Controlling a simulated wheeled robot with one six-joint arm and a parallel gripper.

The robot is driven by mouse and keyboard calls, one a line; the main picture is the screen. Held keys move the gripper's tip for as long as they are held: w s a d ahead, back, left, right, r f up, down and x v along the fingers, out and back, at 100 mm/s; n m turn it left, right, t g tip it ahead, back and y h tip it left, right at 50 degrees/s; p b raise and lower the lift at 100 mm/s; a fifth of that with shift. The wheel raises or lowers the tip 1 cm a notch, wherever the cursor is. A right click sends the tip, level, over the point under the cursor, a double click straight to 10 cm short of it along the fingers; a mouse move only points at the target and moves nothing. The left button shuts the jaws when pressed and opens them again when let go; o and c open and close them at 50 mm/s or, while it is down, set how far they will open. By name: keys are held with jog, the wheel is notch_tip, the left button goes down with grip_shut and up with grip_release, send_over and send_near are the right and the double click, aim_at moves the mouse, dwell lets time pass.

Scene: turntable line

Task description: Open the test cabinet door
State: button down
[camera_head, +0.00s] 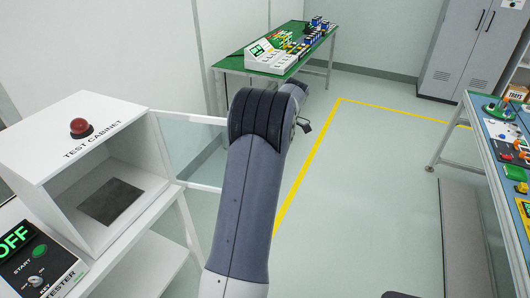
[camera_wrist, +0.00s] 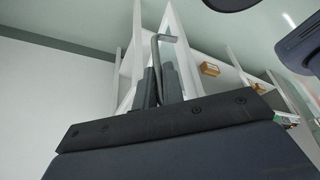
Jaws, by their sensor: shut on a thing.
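The test cabinet (camera_head: 128,126) is a white box at the left of the head view, its front open to the inside. A dark mat (camera_head: 111,201) lies on its floor. The white-framed, see-through door (camera_head: 190,117) stands swung out from the cabinet's right side, its far end hidden behind my arm. In the wrist view, my gripper (camera_wrist: 158,88) is shut on the grey bent door handle (camera_wrist: 155,55), and the white door frame (camera_wrist: 136,45) rises behind it. My gripper's fingertips are hidden in the head view.
A red button (camera_head: 81,127) sits on the cabinet top. The tester (camera_head: 38,262) showing OFF is at lower left. A green table (camera_head: 232,63) with devices stands behind. A workbench (camera_head: 487,150) is at right. The floor between is clear, with a yellow line (camera_head: 312,165).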

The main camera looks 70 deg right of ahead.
jog(key=shift+w+r, duration=0.15)
jog(key=shift+w, duration=0.05)
jog(key=c, duration=1.8)
grip_release()
jog(key=shift+r, duration=0.1)
jog(key=v, duration=1)
jog(key=shift+r, duration=0.2)
jog(key=shift+s, duration=0.15)
